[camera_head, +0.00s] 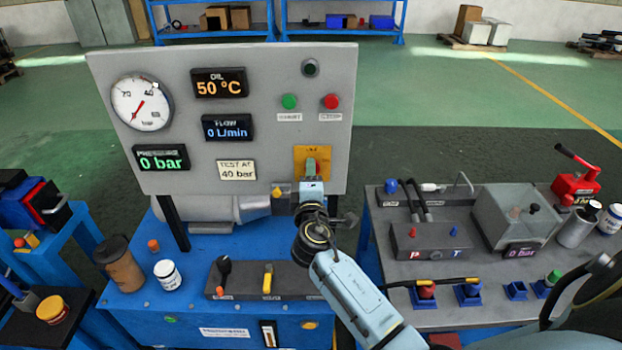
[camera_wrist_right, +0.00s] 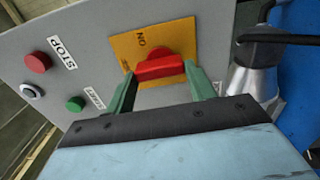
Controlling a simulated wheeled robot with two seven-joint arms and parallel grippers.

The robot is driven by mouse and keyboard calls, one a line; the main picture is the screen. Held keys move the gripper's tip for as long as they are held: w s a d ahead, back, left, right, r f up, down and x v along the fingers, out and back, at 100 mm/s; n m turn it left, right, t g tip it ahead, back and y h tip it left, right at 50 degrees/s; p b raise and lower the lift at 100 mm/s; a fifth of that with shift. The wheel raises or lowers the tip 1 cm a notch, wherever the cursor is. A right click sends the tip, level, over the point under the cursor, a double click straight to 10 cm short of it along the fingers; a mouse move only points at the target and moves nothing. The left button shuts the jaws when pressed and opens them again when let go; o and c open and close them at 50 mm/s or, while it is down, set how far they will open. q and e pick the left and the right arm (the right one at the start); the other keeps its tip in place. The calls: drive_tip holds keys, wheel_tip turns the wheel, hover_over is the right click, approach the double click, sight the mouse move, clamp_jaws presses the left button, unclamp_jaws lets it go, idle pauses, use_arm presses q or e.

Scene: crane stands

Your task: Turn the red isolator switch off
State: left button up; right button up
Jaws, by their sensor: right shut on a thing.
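The red isolator switch (camera_wrist_right: 158,68) sits on a yellow plate (camera_wrist_right: 128,44) on the grey panel, with "ON" lettering visible beside it. In the head view the yellow plate (camera_head: 328,155) is at the panel's lower right, and my right gripper hides the red handle. My right gripper (camera_wrist_right: 157,85) has its green fingers on either side of the red handle and is shut on it. In the head view the right gripper (camera_head: 312,170) reaches up to the plate from below. The left gripper is not in view.
The grey panel (camera_head: 270,70) carries a dial gauge (camera_head: 141,102), displays, a green button (camera_head: 289,101) and a red button (camera_head: 331,101). A blue bench (camera_head: 200,270) with levers and jars stands below. A right bench (camera_head: 440,270) holds a grey tank (camera_head: 515,218) and a red hand pump (camera_head: 576,186).

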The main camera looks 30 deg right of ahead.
drive_tip(key=o, duration=1)
drive_tip(key=shift+s+a, duration=0.1)
drive_tip(key=b+v, duration=0.1)
drive_tip(key=v, duration=1.2)
drive_tip(key=shift+s+b, duration=0.15)
drive_tip(key=shift+b, duration=0.2)
